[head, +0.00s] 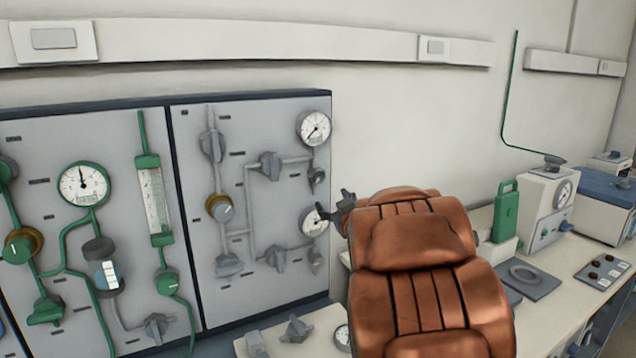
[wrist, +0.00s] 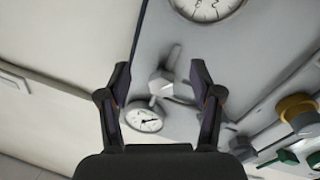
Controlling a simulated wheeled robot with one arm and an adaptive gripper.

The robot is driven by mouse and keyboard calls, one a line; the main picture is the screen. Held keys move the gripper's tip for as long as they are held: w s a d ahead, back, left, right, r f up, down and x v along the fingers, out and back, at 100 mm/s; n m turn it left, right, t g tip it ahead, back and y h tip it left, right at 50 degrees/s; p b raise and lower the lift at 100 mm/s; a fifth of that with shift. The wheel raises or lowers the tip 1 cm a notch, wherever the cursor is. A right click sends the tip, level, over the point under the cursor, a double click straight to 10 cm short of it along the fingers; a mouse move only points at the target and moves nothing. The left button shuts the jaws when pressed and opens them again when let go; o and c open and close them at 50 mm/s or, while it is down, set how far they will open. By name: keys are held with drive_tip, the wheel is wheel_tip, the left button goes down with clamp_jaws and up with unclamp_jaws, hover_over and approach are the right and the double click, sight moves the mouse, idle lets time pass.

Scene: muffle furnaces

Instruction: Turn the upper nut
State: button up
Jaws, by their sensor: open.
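The upper nut (head: 317,179) is a small grey fitting with a lever-like arm on the right-hand grey panel, just below the upper round gauge (head: 314,128). In the tilted wrist view the nut (wrist: 163,86) lies between my two fingers in the picture, beyond the tips. The two dark fingers stand wide apart in the wrist view (wrist: 159,74). I see no contact with the nut.
A lower nut (head: 316,261) sits under the lower gauge. Grey valve handles (head: 270,165) and a yellow-ringed knob (head: 220,208) stick out of the panel.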

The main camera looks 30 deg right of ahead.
sight(321, 178)
drive_tip(key=shift+w+a+r+n+t+y, duration=0.1)
drive_tip(key=shift+w+r+n+t+y, duration=0.55)
drive_tip(key=shift+w+r+t+y, duration=0.3)
drive_tip(key=shift+w+a+r+n+t+y, duration=0.1)
drive_tip(key=shift+w+r+n+t+y, duration=0.6)
drive_tip(key=shift+w+y, duration=0.4)
drive_tip(key=shift+w+a+r+n+t+y, duration=0.1)
drive_tip(key=shift+w+r+n+t+y, duration=0.6)
drive_tip(key=shift+w+r+y, duration=0.35)
drive_tip(key=shift+f, duration=0.15)
drive_tip(key=c, duration=1.2)
